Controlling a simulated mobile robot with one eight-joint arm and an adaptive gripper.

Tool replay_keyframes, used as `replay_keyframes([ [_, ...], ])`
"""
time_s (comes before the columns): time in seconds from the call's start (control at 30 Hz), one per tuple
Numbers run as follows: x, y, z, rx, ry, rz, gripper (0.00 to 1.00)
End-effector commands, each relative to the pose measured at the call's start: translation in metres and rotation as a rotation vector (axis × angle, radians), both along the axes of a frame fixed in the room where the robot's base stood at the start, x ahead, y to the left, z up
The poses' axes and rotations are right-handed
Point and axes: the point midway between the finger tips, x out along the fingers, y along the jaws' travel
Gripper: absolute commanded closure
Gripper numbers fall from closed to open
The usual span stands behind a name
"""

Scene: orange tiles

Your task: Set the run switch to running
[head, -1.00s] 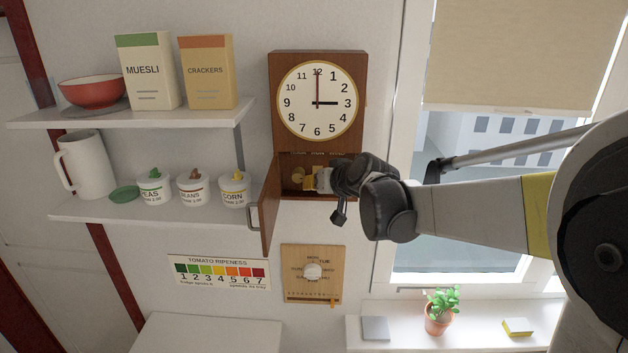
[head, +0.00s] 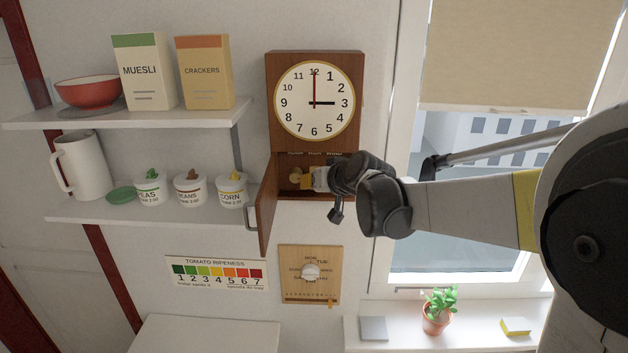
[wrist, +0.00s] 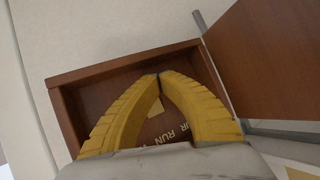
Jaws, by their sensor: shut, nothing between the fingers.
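The wall clock (head: 315,60) has a lower compartment, and its small wooden door (head: 267,208) hangs open to the left. My gripper (wrist: 160,76) is shut and empty, with its yellow fingertips together at the compartment. In the head view, my wrist comes in from the right and covers the compartment's right part. In the wrist view, the letters RUN (wrist: 172,138) show on the panel between my fingers. The run switch itself I cannot make out, nor its setting. Whether the fingertips touch anything is unclear.
A shelf (head: 150,212) with a jug and labelled jars is left of the open door. A wooden dial panel (head: 310,290) hangs below the clock. A window (head: 480,190) is at the right, with a potted plant (head: 438,308) on its sill.

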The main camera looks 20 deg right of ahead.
Motion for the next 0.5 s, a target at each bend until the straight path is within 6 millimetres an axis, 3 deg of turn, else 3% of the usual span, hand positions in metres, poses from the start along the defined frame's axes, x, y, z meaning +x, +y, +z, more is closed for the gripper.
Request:
replay_keyframes([
  [0.5, -0.0064, 0.0016, 0.0010, -0.001, -0.001, -0.001, 1.00],
])
